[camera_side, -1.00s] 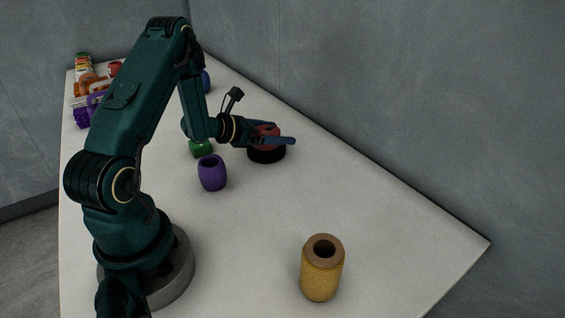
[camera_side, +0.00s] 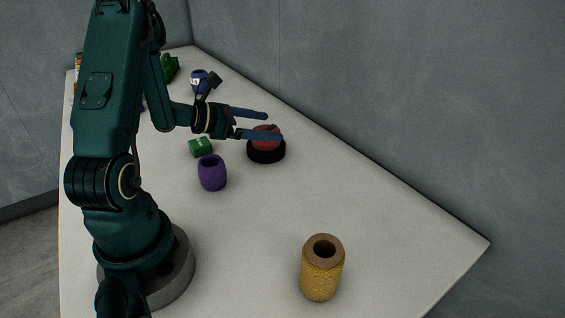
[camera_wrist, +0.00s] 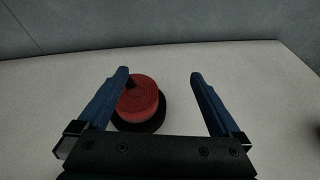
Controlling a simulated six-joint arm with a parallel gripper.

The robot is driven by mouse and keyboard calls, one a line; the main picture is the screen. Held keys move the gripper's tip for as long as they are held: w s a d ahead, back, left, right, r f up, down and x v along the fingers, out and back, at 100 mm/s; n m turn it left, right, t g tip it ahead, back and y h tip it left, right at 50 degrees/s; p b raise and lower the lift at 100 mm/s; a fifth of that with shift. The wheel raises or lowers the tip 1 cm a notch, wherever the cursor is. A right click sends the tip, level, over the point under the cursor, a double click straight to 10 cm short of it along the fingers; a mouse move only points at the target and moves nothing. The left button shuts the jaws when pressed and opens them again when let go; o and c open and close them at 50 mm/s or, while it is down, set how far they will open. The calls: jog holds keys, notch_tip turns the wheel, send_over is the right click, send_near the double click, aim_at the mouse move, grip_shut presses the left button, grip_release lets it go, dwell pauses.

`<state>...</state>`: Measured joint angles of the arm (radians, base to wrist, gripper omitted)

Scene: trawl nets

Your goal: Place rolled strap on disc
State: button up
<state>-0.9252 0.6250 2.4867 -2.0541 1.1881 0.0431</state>
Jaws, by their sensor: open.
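The rolled strap is a red roll (camera_side: 266,133) resting on top of the black disc (camera_side: 266,155) at the table's right side. In the wrist view the red roll (camera_wrist: 138,97) sits on the black disc (camera_wrist: 150,122), close to the left finger. My gripper (camera_side: 274,126) is open and empty, with blue fingers spread apart. In the side view it is left of and behind the roll, with one finger partly overlapping it. In the wrist view, bare table shows between the fingertips (camera_wrist: 158,76) to the right of the roll. The roll's lower edge is partly hidden in the side view.
A purple cup (camera_side: 212,175) and a green object (camera_side: 201,148) stand left of the disc. A yellow cylinder (camera_side: 321,275) stands near the front. Blue (camera_side: 198,80) and green (camera_side: 170,68) items lie at the back.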

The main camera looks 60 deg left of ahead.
jog(key=w+d+r+m+g+h, duration=0.1)
jog(key=d+r+m+h, duration=0.25)
jog(key=d, duration=0.25)
jog(key=d+r+m+g+h, duration=0.1)
jog(key=d+r+m+h, duration=0.1)
jog(key=d+m, duration=0.35)
jog(key=s+d+r+m+g+h, duration=0.1)
jog(key=s+d+r+m+g, duration=0.1)
jog(key=s+d+m+g, duration=0.75)
jog(key=s+a+m+t+y, duration=0.1)
jog(key=s+m+t+y, duration=0.2)
jog(key=s+m+y, duration=0.4)
jog(key=m+y, duration=0.1)
jog(key=m, duration=0.7)
jog(key=shift+a+r+y, duration=0.25)
jog(key=shift+a+y, duration=0.05)
jog(key=shift+y, duration=0.05)
